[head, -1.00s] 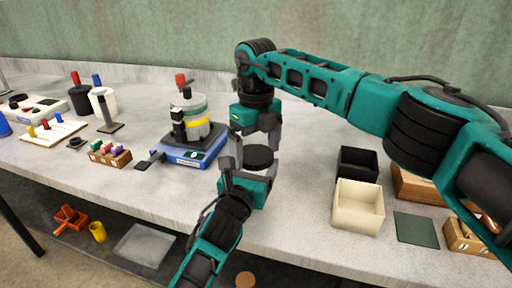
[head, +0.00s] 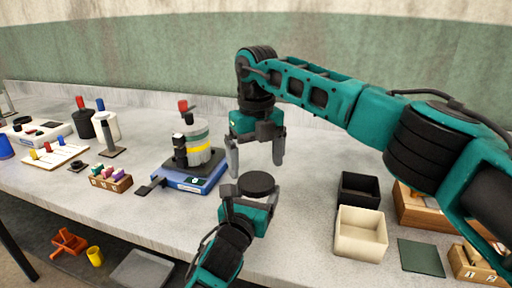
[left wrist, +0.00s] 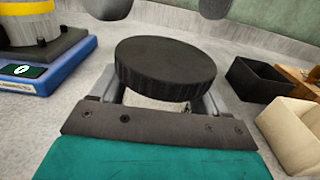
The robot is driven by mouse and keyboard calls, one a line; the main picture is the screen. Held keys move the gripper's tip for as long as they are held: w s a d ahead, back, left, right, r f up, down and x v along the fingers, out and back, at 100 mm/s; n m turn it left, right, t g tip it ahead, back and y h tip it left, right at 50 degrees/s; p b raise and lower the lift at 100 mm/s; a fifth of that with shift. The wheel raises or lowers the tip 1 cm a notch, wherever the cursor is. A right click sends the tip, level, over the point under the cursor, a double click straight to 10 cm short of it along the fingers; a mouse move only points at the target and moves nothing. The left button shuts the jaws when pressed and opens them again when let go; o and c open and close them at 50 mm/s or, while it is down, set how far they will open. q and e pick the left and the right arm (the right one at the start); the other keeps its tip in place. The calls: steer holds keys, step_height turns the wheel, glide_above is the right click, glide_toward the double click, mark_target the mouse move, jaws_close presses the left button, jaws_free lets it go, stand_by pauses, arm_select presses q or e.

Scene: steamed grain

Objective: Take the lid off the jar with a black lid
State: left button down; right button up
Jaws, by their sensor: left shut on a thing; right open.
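The black lid (head: 257,183) shows as a round dark disc in the middle of the head view. In the left wrist view the lid (left wrist: 166,62) sits just beyond my left fingers and hides most of what is beneath it. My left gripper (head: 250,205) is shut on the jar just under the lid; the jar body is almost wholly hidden. My right gripper (head: 256,160) points down above the lid, its fingers apart, with nothing between them. Its fingertips are clear of the lid.
A blue scale-like device (head: 190,182) with a grey, yellow-banded container (head: 200,150) stands left of the grippers. A black open box (head: 358,187) and a cream open box (head: 361,235) stand to the right. A small rack (head: 110,181) with coloured pieces is farther left.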

mark_target(256, 181)
steer(key=shift+f, duration=2.05)
steer(key=shift+c, duration=0.3)
steer(key=c, duration=0.7)
steer(key=o, duration=0.8)
steer(key=shift+r, duration=2.35)
step_height(256, 181, up, 3)
steer(key=m, duration=0.4)
steer(key=shift+m, duration=0.3)
steer(key=shift+f, duration=3.85)
steer(key=shift+c, duration=0.3)
